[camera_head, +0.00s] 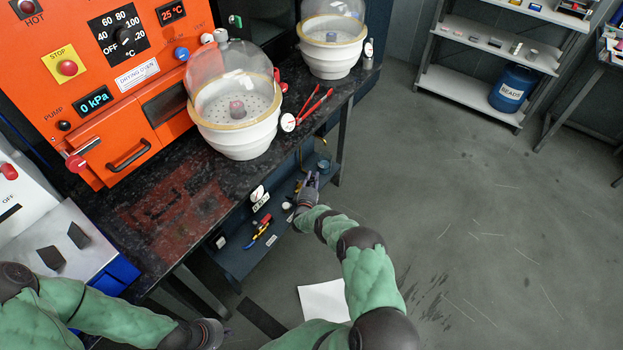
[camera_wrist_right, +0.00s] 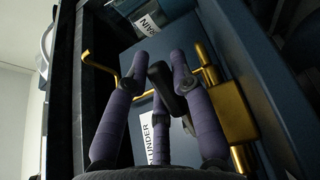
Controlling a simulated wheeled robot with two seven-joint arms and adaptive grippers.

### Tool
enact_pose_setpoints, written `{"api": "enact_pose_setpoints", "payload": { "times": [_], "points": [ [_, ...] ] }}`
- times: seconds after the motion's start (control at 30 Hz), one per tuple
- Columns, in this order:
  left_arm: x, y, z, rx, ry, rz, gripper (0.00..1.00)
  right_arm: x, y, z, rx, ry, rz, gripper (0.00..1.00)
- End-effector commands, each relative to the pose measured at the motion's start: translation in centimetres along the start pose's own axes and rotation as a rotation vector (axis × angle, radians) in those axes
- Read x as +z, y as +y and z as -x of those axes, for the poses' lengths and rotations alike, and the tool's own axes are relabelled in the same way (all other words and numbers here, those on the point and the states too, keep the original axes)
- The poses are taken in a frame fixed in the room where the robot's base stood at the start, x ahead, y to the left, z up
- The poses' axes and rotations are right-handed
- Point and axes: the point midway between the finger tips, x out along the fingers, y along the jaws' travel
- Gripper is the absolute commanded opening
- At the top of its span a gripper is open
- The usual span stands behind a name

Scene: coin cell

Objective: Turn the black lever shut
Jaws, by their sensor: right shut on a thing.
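The black lever (camera_wrist_right: 172,95) shows in the right wrist view, tilted, beside a brass valve body (camera_wrist_right: 232,110). The purple-grey fingers of my right gripper (camera_wrist_right: 160,68) are closed around the lever, hiding part of it. In the head view, my right gripper (camera_head: 311,181) is at the dark blue shelf under the bench, and the lever is too small and covered to make out. My left gripper (camera_head: 208,333) is low in the head view, away from the shelf; its fingers are too hidden to read.
A thin brass pipe (camera_wrist_right: 103,67) and partly readable white labels are close to the right fingers. The bench (camera_head: 185,205) overhangs the lower shelf (camera_head: 240,258), which holds several tools. An orange oven (camera_head: 130,85) and glass-domed white vessels (camera_head: 238,135) stand above. The floor at right is clear.

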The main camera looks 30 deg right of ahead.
Motion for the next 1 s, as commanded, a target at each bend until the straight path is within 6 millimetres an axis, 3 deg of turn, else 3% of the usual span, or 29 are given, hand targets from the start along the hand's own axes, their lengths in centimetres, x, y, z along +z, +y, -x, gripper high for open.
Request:
{"api": "enact_pose_setpoints", "payload": {
  "times": [0.3,0.9,0.93,1.0],
  "points": [
    [-0.1,-0.6,-1.7,0.0,0.0,0.0,0.0,0.2,-0.2,0.7,-0.002,-0.142,-0.001,0.0],
    [-0.1,-0.7,-2.0,0.0,0.0,0.0,0.0,0.4,-0.1,0.8,-0.002,-0.18,-0.001,0.0],
    [-0.1,-0.7,-2.0,0.0,0.0,0.0,0.0,0.4,-0.1,0.8,-0.002,-0.18,-0.001,0.3],
    [-0.1,-0.7,-2.0,0.0,0.0,0.0,0.0,0.4,-0.1,0.8,-0.001,-0.18,-0.001,0.49]
  ]
}}
